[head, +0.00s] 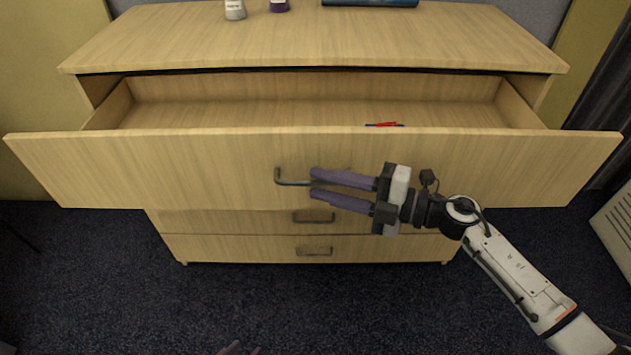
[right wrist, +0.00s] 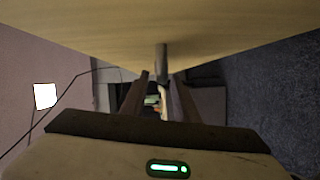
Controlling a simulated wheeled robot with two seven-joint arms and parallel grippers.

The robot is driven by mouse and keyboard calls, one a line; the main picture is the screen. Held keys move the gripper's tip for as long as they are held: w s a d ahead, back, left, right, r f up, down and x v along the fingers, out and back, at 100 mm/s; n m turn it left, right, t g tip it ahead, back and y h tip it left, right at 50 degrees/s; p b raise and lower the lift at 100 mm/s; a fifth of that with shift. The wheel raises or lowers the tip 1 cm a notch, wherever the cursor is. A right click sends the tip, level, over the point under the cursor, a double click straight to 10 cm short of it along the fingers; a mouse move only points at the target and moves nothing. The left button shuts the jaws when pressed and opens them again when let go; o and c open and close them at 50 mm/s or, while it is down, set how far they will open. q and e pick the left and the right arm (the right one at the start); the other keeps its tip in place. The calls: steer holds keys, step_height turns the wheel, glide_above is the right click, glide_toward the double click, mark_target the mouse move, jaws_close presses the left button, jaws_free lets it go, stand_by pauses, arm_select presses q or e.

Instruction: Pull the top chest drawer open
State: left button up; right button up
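The chest (head: 320,40) is light wood. Its top drawer (head: 110,170) is pulled far out, with its inside in view. The drawer's grey bar handle (head: 279,176) is on the front panel; it also shows in the right wrist view (right wrist: 162,62). My right gripper (head: 314,183) reaches in from the right, with one purple finger above the handle bar and one below. The bar lies between the fingers, with a small gap seen beside it, so the gripper looks open. Only the tips of my left gripper (head: 240,349) show at the bottom edge; its opening is unclear.
A small red and blue item (head: 384,125) lies inside the drawer. A white bottle (head: 235,10), a dark purple item (head: 279,5) and a dark blue item (head: 370,2) are on the chest top. Two lower drawers (head: 240,247) are shut. Dark carpet lies in front.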

steer(key=v, duration=0.7)
steer(key=shift+d+b, duration=0.3)
steer(key=shift+b, duration=0.1)
steer(key=shift+s, duration=0.15)
steer(key=s+d+f+m+t+h, duration=0.25)
steer(key=f+m+t+h, duration=0.3)
steer(key=m, duration=0.45)
steer(key=s+d+f+m+t+h, duration=0.2)
steer(key=d+f+m+t+h, duration=0.4)
steer(key=m, duration=0.5)
steer(key=s+d+f+m+g+h, duration=0.2)
steer(key=s+f+m+g, duration=0.5)
steer(key=s+f, duration=0.8)
steer(key=s+g, duration=0.1)
steer(key=s, duration=0.1)
steer(key=shift+s+d+f, duration=0.25)
steer(key=shift+s+f, duration=0.1)
steer(key=shift+h, duration=0.25)
